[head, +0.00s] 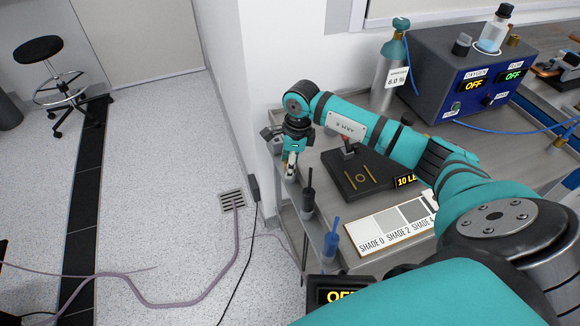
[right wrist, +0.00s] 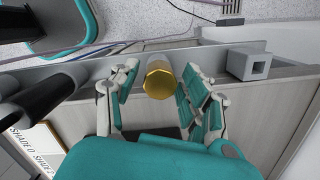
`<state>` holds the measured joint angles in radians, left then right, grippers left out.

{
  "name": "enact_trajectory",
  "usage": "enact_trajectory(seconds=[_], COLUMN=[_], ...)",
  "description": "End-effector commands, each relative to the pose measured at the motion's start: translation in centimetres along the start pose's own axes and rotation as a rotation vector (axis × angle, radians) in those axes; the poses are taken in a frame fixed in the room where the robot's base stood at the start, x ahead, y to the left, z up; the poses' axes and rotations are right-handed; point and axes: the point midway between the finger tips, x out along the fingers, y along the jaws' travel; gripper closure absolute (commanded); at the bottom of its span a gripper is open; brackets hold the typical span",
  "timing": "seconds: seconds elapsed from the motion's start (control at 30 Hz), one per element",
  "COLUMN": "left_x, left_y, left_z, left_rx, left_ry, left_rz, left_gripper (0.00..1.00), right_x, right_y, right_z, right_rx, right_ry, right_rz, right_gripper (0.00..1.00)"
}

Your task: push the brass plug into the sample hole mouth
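The brass plug (right wrist: 159,79) is a short gold cylinder with its flat end facing the camera in the right wrist view. My right gripper (right wrist: 161,66) is open around it, with a narrow gap visible on both sides. The plug lies over the grey rail; I cannot tell what supports it. In the head view my right gripper (head: 291,168) points down at the bench's left edge, and the plug cannot be made out clearly there. I cannot identify the sample hole mouth surely. My left gripper is not in view.
Along the bench edge, a black holder (head: 308,199) and a blue one (head: 330,243) stand near my right gripper. A dark plate with brass pieces (head: 348,185) and a shade card (head: 388,226) lie on the bench. Open floor is to the left.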

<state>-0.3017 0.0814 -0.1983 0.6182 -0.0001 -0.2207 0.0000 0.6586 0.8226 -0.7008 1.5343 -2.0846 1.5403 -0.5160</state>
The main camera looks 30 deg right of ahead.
Motion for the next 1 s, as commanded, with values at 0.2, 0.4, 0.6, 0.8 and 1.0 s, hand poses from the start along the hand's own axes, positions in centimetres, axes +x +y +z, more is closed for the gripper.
enact_trajectory(seconds=[0.2, 0.4, 0.6, 0.8, 1.0], left_x=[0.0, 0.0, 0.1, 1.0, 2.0], left_y=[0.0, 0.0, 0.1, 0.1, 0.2], left_z=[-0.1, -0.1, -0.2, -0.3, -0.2], left_rx=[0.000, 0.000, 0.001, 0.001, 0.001], left_ry=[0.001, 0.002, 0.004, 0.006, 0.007], left_rz=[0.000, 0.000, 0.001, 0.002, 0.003], left_gripper=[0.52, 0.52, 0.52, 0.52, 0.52], right_x=[0.0, -0.1, -0.3, -3.2, -7.2], right_y=[0.0, 0.0, -0.1, -0.2, -0.1], right_z=[0.0, 0.0, 0.1, 0.4, 0.9], right_rx=[0.000, 0.000, 0.000, -0.001, 0.000], right_ry=[0.000, 0.000, -0.001, -0.003, -0.003], right_rz=[0.000, 0.000, -0.002, -0.007, -0.005], right_gripper=[0.85, 1.00, 1.00, 1.00, 1.00])
